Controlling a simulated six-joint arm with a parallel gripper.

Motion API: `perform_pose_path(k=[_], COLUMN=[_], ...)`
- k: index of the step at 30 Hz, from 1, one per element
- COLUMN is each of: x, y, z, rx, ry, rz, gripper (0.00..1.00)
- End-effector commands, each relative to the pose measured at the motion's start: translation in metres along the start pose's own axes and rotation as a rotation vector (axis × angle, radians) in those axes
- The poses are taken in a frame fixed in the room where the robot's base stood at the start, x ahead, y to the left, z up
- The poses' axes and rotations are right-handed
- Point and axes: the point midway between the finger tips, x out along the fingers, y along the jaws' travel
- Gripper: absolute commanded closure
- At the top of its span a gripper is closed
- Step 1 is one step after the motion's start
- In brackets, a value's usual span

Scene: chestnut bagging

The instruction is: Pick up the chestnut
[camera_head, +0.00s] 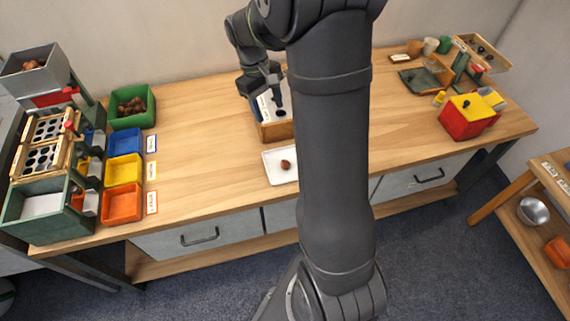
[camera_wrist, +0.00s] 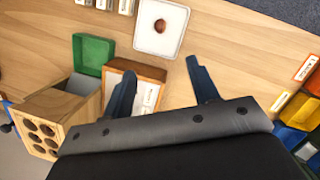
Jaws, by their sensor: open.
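The chestnut (camera_head: 285,164) is a small brown nut lying alone on a white square tray (camera_head: 271,174) near the front edge of the table. In the wrist view the chestnut (camera_wrist: 160,26) sits at the top, on the same tray (camera_wrist: 146,40), beyond my fingertips. My gripper (camera_wrist: 160,70) is open, with two dark fingers spread apart and nothing between them. In the head view my gripper (camera_head: 275,97) is behind the tray, over a wooden box, and partly hidden by my arm. It is apart from the chestnut.
The wooden box (camera_head: 276,131) with a white card stands just behind the tray. A green bin (camera_head: 146,119) of chestnuts and blue (camera_head: 124,141), yellow (camera_head: 123,170) and orange bins (camera_head: 121,203) stand left. A red-yellow box (camera_head: 464,121) stands right. Table between bins and tray is clear.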

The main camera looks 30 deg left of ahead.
Motion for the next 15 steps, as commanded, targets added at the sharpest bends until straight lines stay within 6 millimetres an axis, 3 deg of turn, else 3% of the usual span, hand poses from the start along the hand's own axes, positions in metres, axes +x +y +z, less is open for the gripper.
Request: perform_pose_path(k=[1,6,11,15], x=[0.014,0.041,0.054,0.076], y=[-0.004,-0.012,-0.014,-0.013], z=[-0.01,-0.028,-0.032,-0.029], rx=[-0.072,-0.244,-0.3,-0.302], ry=[-0.037,-0.117,-0.143,-0.146], rz=[0.01,0.038,0.045,0.044], gripper=[0.45,0.45,0.45,0.45])
